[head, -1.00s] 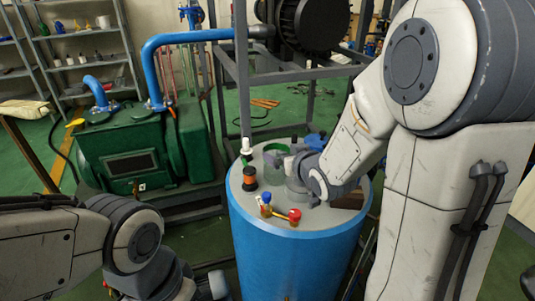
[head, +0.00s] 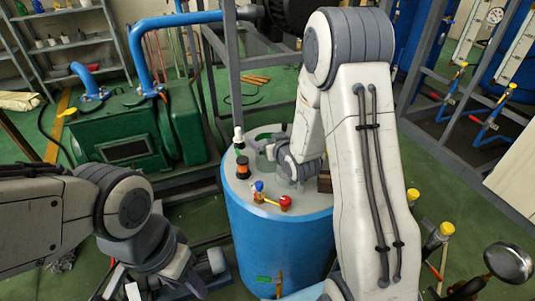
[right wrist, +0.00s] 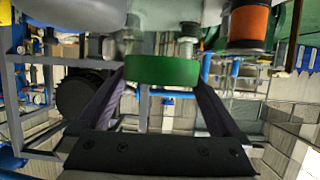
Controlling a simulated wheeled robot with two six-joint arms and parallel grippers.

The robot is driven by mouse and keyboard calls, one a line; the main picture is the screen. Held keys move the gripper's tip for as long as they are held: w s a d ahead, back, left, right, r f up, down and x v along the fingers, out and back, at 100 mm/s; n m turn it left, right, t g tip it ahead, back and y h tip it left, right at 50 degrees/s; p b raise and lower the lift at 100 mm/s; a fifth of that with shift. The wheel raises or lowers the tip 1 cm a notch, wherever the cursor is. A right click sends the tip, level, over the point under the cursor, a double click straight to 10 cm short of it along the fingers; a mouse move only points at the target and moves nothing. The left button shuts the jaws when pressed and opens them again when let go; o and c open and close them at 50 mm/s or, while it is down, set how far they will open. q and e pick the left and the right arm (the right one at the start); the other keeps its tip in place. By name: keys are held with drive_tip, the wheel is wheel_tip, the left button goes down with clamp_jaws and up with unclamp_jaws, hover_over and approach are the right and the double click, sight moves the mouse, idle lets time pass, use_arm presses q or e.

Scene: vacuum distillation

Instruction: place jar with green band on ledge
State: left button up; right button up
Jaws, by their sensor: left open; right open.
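The jar with the green band (right wrist: 162,70) sits between the open fingers of my right gripper (right wrist: 160,88) in the right wrist view. I cannot tell whether the fingers touch it. In the head view, green (head: 264,136) shows on the blue drum's pale top (head: 230,180), partly hidden by my right gripper (head: 282,146), which reaches low over the drum top. My left gripper (head: 128,284) is open, low at the bottom left, away from the drum. I cannot make out which surface is the ledge.
A black jar with an orange band (head: 243,168), a white-capped fitting (head: 238,138) and a red-and-blue-handled valve (head: 270,197) stand on the drum top. A brown block (head: 324,181) lies at its right. A grey frame post (head: 232,70) rises behind; a green pump (head: 130,135) stands left.

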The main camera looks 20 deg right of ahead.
drive_tip(key=shift+w+f, duration=0.15)
drive_tip(key=shift+w, duration=0.05)
drive_tip(key=c, duration=1.5)
clamp_jaws()
